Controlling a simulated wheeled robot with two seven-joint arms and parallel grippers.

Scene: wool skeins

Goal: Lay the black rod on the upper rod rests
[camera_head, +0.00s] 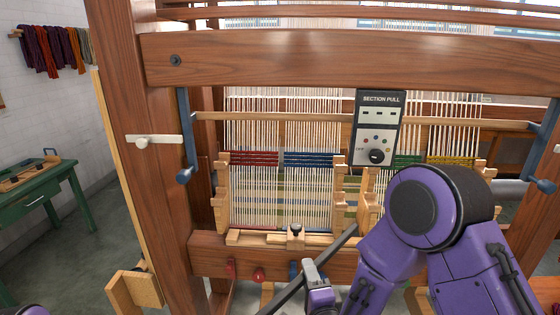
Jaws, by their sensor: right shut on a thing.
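The black rod (335,243) is a dark, straight bar. It slants from the lower frame beam down to the left and out at the bottom edge. My right gripper (311,273) is shut on the rod along its visible length, in front of the loom. Stepped wooden posts stand at the left (221,192), the middle (339,190) and the right (481,174) of the warp, and their notches look empty. I cannot tell for sure which notches are the upper rests. Only a purple bit of my left arm shows at the bottom left corner; its gripper is out of view.
A wooden bar (270,117) crosses the warp, with blue levers (187,140) at the sides. A section pull panel (378,128) hangs in front. The thick lower beam (215,256) carries small knobs. A green table (45,196) stands at the left.

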